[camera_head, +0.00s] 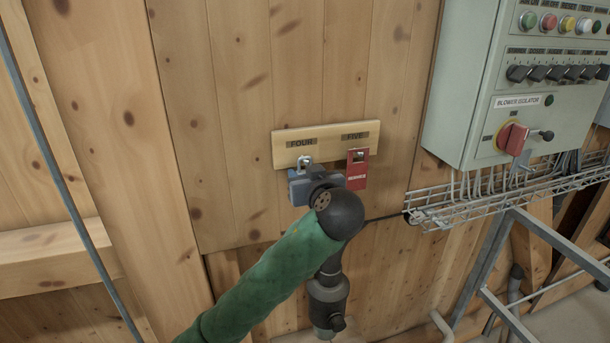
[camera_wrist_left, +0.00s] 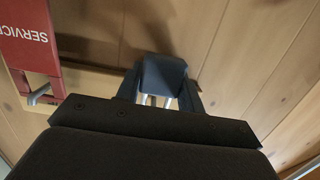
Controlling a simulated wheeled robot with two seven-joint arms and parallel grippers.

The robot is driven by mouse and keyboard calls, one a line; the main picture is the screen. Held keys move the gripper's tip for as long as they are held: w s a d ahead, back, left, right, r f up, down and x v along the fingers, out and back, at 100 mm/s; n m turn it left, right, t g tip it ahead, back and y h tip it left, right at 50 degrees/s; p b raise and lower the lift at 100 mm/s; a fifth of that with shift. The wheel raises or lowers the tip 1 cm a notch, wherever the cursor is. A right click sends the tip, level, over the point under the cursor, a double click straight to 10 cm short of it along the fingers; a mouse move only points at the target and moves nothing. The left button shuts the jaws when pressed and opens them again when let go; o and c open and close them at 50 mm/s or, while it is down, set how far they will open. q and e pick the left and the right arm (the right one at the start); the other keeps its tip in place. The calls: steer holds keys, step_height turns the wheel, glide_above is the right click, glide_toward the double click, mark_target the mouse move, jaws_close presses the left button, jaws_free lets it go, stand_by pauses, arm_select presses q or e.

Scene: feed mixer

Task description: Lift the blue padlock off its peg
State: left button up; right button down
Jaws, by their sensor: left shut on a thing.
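The blue padlock (camera_head: 300,187) is at the wooden peg board (camera_head: 322,136), below the label FOUR. Its pale shackle (camera_head: 305,161) points up and overlaps the lower part of the board. My left gripper (camera_head: 316,186) is shut on the padlock body, in front of the wall. In the left wrist view, the dark blue padlock (camera_wrist_left: 163,74) sits between my left gripper's fingers (camera_wrist_left: 163,92), with two pale shackle legs showing below it. The peg under FOUR is hidden, so I cannot tell whether the shackle is around it. My right gripper is not in view.
A red SERVICE tag (camera_head: 357,172) hangs under FIVE, close to the right of the padlock; it also shows in the left wrist view (camera_wrist_left: 28,38) beside a metal peg (camera_wrist_left: 40,93). A control cabinet (camera_head: 470,85) and wire cable tray (camera_head: 500,200) are right. Wall left of the board is clear.

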arm_select(q)
steer(key=shift+r, duration=0.35)
steer(key=shift+a+r, duration=0.1)
steer(key=shift+r, duration=0.8)
steer(key=shift+s+d+f, duration=0.2)
steer(key=shift+s+f, duration=0.05)
steer(key=shift+s+d, duration=0.1)
steer(key=shift+s, duration=0.05)
steer(key=f+v, duration=0.1)
steer(key=v, duration=0.8)
steer(key=shift+s+f+b, duration=0.2)
steer(key=shift+f+b, duration=0.2)
steer(key=shift+f, duration=0.1)
stand_by(0.4)
